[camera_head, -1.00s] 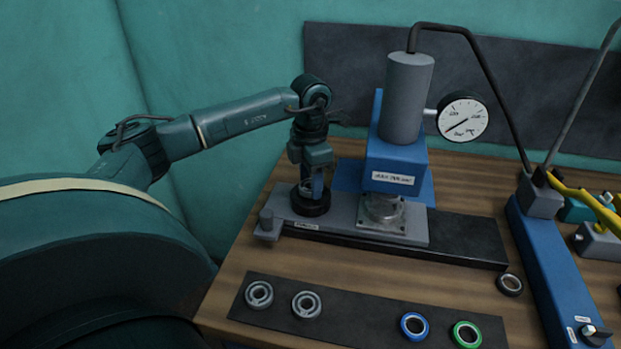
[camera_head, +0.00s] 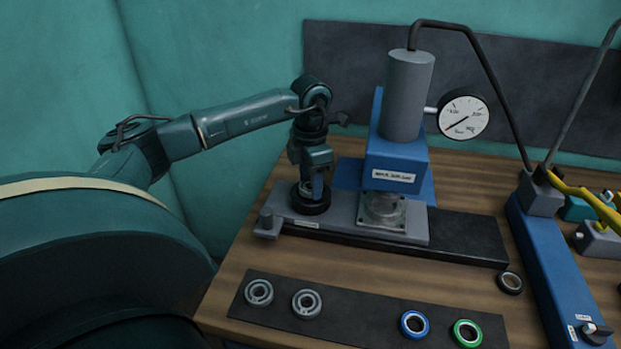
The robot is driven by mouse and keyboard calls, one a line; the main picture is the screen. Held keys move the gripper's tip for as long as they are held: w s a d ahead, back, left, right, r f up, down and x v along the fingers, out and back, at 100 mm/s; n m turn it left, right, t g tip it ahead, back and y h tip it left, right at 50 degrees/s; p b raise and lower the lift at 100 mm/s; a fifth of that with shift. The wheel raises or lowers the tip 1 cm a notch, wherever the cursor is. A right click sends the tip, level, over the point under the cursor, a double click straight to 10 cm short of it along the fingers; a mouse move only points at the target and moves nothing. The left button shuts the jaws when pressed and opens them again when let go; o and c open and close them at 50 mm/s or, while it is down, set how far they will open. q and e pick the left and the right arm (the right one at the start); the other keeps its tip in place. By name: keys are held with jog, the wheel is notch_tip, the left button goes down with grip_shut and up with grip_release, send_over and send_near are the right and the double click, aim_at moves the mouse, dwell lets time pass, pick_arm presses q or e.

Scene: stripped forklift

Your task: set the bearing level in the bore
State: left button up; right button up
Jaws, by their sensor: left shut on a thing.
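My left gripper (camera_head: 312,192) points straight down at the left part of the grey sliding plate (camera_head: 345,218). It is shut on what looks like the bearing, which its fingers mostly hide. A round black ring (camera_head: 312,207) surrounds the fingertips at plate height. I cannot make out the bore or tell whether the bearing is level in it. My right gripper is not in view.
A dark mat (camera_head: 360,315) in front holds two grey rings (camera_head: 259,292), a blue ring (camera_head: 414,324) and a green ring (camera_head: 467,333). A dark ring (camera_head: 510,283) lies on the wood. A dial gauge (camera_head: 463,114) juts from the press. A blue pump (camera_head: 560,270) stands right.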

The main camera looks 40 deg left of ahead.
pick_arm(q)
jog(key=shift+f, duration=0.15)
dwell(0.6)
jog(key=o, duration=1.7)
notch_tip(320, 180, up, 8)
jog(key=p, duration=0.4)
